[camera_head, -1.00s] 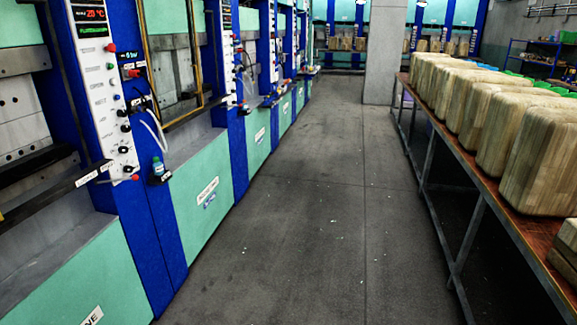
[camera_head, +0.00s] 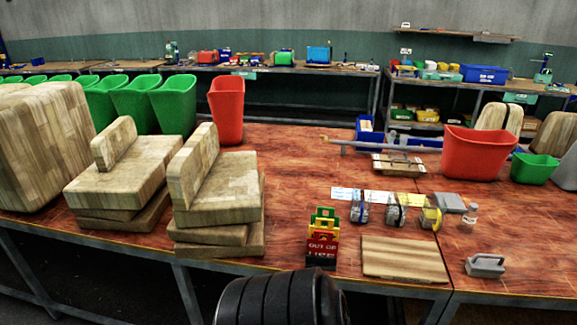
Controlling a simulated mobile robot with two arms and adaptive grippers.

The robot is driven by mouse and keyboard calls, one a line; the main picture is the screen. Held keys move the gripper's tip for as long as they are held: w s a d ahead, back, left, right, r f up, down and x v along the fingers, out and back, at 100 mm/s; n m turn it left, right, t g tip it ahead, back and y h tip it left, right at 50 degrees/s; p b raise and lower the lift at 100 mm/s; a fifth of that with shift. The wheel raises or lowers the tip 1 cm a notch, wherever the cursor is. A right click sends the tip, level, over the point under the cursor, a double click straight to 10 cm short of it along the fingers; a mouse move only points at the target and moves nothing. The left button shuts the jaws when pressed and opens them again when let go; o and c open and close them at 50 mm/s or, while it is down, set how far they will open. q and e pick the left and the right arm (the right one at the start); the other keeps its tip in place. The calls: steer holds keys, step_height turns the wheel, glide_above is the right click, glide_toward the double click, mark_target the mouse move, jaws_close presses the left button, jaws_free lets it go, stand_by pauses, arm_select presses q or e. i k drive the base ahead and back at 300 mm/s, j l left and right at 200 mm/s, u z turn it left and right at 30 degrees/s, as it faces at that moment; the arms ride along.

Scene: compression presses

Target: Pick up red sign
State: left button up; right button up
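A red sign (camera_head: 322,248) with white "OUT OF USE" lettering stands upright near the front edge of the table. Yellow and green signs (camera_head: 324,217) show above and behind it, and together they seem to sit in a dark holder. How the holder grips the red sign is too small to tell. Neither of my grippers is in view. A black ribbed rounded shape at the bottom centre, just in front of the table, looks like part of my own arm; no fingers show on it.
Wooden block stacks (camera_head: 218,195) stand left of the signs. A flat wooden board (camera_head: 404,258) lies just right, with a grey handled block (camera_head: 485,265) beyond it. Wrapped packs (camera_head: 396,209) lie behind. Red (camera_head: 477,152) and green bins (camera_head: 173,104) stand farther back. The reddish table (camera_head: 300,150) has bare middle room.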

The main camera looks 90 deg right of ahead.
mark_target(329, 247)
steer(key=z, duration=3)
